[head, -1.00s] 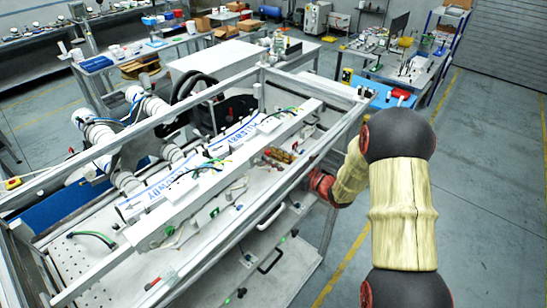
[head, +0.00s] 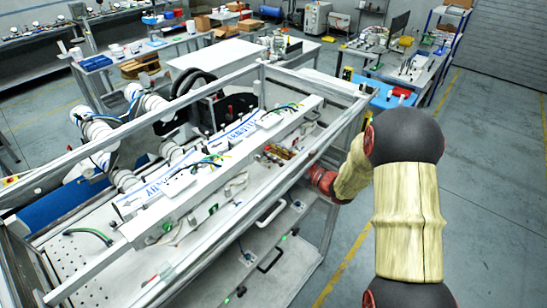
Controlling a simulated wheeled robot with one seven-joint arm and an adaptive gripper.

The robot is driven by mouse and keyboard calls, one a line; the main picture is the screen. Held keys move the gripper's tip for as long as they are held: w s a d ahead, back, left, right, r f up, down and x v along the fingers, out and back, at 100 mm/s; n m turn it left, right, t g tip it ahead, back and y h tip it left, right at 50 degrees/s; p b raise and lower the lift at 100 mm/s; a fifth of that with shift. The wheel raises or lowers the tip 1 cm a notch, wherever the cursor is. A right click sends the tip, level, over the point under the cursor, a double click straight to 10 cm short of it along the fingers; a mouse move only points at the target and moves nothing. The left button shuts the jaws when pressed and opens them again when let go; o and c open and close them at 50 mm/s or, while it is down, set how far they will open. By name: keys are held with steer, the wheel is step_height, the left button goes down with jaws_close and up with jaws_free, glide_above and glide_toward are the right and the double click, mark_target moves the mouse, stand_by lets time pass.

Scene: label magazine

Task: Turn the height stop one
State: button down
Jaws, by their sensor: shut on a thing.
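My gripper (head: 279,153) reaches from the right through the side of the metal-framed machine, over its pale deck. It shows as a small brass-and-orange shape close to the long pale rail (head: 232,160). My red wrist (head: 322,181) is at the right frame edge. The jaws are shut on a small part by the rail. The fingers and distance hide its shape, and I cannot read how height stop one is turned. White strips with blue lettering (head: 158,187) lie along the far side of the rail.
Frame bars (head: 318,78) cross above the deck and beside my arm. A blue-topped bench (head: 388,94) stands behind my arm. The grey floor (head: 480,210) to the right is clear.

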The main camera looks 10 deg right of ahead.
stand_by(0.3)
steer(key=c, duration=1.7)
jaws_free()
steer(key=shift+o, duration=0.2)
steer(key=v, duration=1.2)
